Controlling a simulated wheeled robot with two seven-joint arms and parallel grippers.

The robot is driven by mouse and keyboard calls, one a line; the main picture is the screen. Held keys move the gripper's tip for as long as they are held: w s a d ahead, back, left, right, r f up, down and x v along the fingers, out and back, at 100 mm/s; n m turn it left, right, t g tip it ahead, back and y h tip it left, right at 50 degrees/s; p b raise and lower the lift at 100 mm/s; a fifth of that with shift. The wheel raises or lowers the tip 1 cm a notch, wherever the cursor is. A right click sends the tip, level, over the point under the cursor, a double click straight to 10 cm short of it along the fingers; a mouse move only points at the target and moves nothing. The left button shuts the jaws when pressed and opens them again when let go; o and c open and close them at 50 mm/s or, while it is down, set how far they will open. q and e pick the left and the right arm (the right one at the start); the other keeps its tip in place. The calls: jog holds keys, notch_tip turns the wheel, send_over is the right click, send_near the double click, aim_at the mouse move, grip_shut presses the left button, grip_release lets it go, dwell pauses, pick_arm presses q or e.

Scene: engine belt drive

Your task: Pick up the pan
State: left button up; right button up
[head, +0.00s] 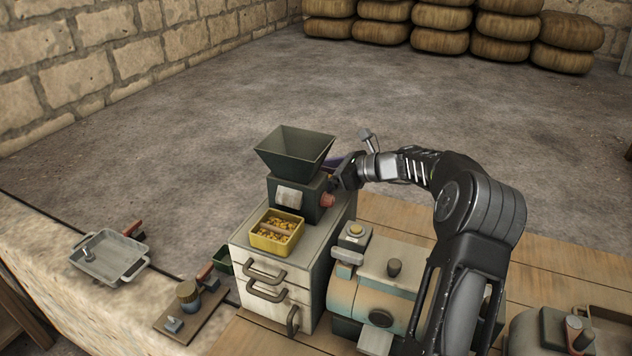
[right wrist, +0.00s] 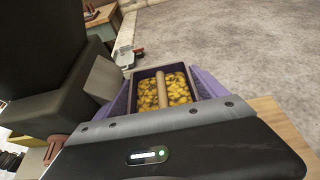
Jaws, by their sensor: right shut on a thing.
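A purple pan-like box (right wrist: 133,82) holds yellow grains and has a tan bar across its middle. It lies between the jaws of my right gripper (right wrist: 165,100) in the right wrist view, and the gripper is shut on it. In the head view my right gripper (head: 342,176) is just behind and right of the dark mill with a hopper (head: 293,150). Only a sliver of purple (head: 334,163) shows there; the mill hides the rest. A grey metal pan (head: 110,257) with a reddish handle lies on the stone ledge at left. My left gripper is not in view.
A yellow box of grains (head: 258,241) sits on the white drawer cabinet (head: 241,254) before the mill. A blue and cream machine (head: 378,285) stands right of it. Floor behind is open.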

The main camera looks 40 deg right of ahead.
jog(key=shift+r, duration=0.15)
jog(key=shift+r, duration=0.45)
notch_tip(320, 180, up, 2)
jog(key=shift+b, duration=0.4)
jog(key=s+d, duration=0.4)
jog(key=s, duration=0.4)
jog(key=s+d, duration=0.4)
jog(key=s, duration=0.4)
jog(key=shift+d+r+b, duration=0.15)
jog(key=shift+r+b, duration=0.05)
jog(key=shift+b, duration=0.25)
